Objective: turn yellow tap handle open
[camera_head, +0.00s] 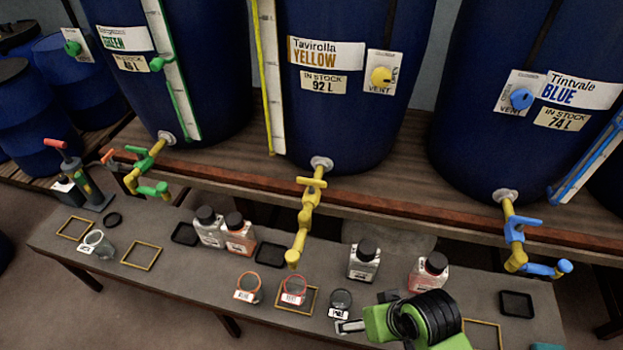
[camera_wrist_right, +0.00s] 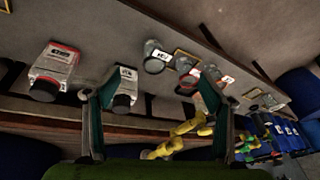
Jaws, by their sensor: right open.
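The yellow tap (camera_head: 308,205) sticks out from the foot of the blue drum labelled Tavirolla YELLOW (camera_head: 335,120). Its yellow handle (camera_head: 312,182) is a short crosspiece near the top; the spout hangs down over the bench. In the right wrist view the tap (camera_wrist_right: 190,127) shows between the fingers, closer to the right-hand one and farther off. My right gripper (camera_head: 366,312) is open and empty above the front of the bench, right of the tap and apart from it. Its two fingers stand wide apart in the wrist view (camera_wrist_right: 152,105). My left gripper is not in view.
Under the yellow spout, a red-rimmed jar (camera_head: 293,288) stands in a yellow frame. An orange-rimmed jar (camera_head: 249,287), a dark-topped jar (camera_head: 341,300) and black-capped bottles (camera_head: 364,262) stand close by. The green tap (camera_head: 145,165) is left, the blue tap (camera_head: 515,235) right.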

